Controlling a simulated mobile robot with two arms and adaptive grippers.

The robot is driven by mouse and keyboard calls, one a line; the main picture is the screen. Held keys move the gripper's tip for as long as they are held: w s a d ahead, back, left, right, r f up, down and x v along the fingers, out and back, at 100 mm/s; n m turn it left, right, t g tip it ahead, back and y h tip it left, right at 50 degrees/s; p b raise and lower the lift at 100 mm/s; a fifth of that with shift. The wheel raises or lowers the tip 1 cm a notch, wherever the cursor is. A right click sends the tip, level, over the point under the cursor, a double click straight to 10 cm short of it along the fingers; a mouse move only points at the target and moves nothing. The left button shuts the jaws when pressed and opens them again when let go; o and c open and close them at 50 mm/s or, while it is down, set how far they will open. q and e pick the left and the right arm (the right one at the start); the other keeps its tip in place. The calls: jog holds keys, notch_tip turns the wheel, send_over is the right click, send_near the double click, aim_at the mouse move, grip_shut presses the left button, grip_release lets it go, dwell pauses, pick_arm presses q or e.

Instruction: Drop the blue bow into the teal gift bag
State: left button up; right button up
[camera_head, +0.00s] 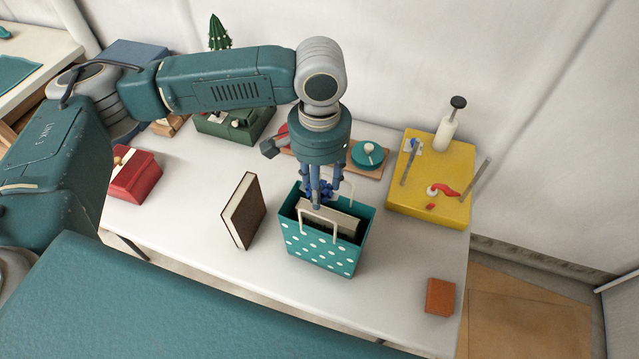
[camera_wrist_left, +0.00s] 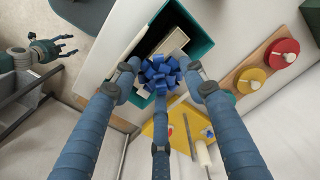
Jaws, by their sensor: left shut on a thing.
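The blue bow (camera_wrist_left: 161,74) is held between the fingers of my left gripper (camera_wrist_left: 160,82). In the head view the bow (camera_head: 323,187) shows partly behind the fingers of that gripper (camera_head: 321,196), pointing down at the open top of the teal gift bag. The white-dotted bag (camera_head: 318,252) stands upright on the table; its rim also shows in the wrist view (camera_wrist_left: 196,36). A cream block-like thing (camera_wrist_left: 171,46) is in the bag's mouth. I cannot tell whether the bow is above or just inside the rim. My right gripper (camera_wrist_left: 70,45) is away to the side, fingers apart and empty.
A brown book (camera_head: 243,211) stands left of the bag. A yellow board (camera_head: 430,202) with posts is at the right, and a small brown box (camera_head: 440,297) is at the front right. A red box (camera_head: 134,177) is at the left.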

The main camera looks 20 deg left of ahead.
pick_arm(q)
jog(key=shift+s, duration=0.1)
jog(key=o, duration=0.8)
jog(key=shift+o, duration=0.2)
jog(key=shift+r, duration=0.15)
notch_tip(320, 180, up, 12)
pick_arm(e)
jog(key=shift+s+d, duration=0.2)
jog(key=shift+s, duration=0.35)
jog(key=shift+s+d, duration=0.2)
jog(key=shift+s, duration=0.3)
